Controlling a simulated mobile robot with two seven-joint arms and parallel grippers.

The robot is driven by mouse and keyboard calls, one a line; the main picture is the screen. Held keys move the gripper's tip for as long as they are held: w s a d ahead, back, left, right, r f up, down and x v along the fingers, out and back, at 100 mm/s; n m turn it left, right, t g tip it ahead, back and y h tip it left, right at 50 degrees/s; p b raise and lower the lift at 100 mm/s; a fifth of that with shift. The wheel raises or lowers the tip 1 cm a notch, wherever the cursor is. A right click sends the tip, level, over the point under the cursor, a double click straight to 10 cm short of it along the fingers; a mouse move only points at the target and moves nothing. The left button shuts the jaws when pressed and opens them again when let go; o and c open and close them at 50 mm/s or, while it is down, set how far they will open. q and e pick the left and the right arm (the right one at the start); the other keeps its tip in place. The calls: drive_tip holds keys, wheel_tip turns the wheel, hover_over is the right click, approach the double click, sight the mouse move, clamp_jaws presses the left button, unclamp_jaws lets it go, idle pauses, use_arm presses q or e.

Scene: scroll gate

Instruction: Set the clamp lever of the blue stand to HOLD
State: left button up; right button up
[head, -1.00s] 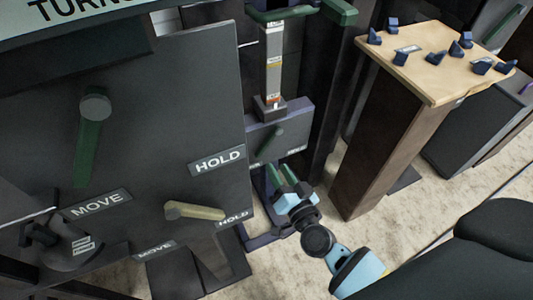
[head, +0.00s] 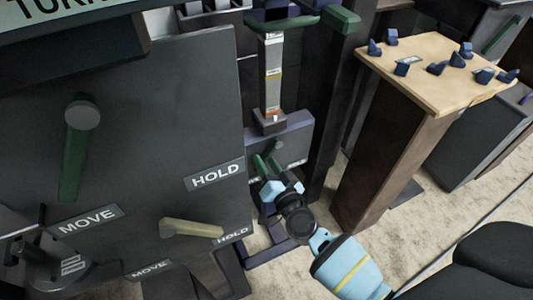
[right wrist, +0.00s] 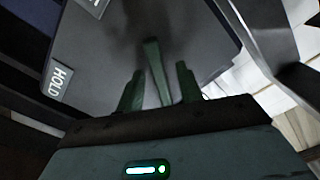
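The blue stand has a dark front plate with a blue-violet top edge (head: 291,131), below an upright marked strip (head: 272,75). Its clamp lever (right wrist: 156,68) is a green bar. In the right wrist view it extends from the plate to between my right gripper's fingers (right wrist: 160,88). The fingers are open, one on each side of it, with gaps showing. In the head view my right gripper (head: 264,166) is at the front of the plate and hides most of the lever. A HOLD label (right wrist: 57,80) is left of the lever in the wrist view. My left gripper is not in view.
A large dark panel (head: 150,130) at left carries HOLD and MOVE labels, a green lever (head: 75,155) and a pale lever (head: 190,229). A wooden-topped pedestal (head: 430,55) with several small blue pieces stands to the right. Pale floor shows between.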

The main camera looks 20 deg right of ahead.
drive_tip(key=shift+c, duration=0.3)
drive_tip(key=c, duration=0.7)
clamp_jaws()
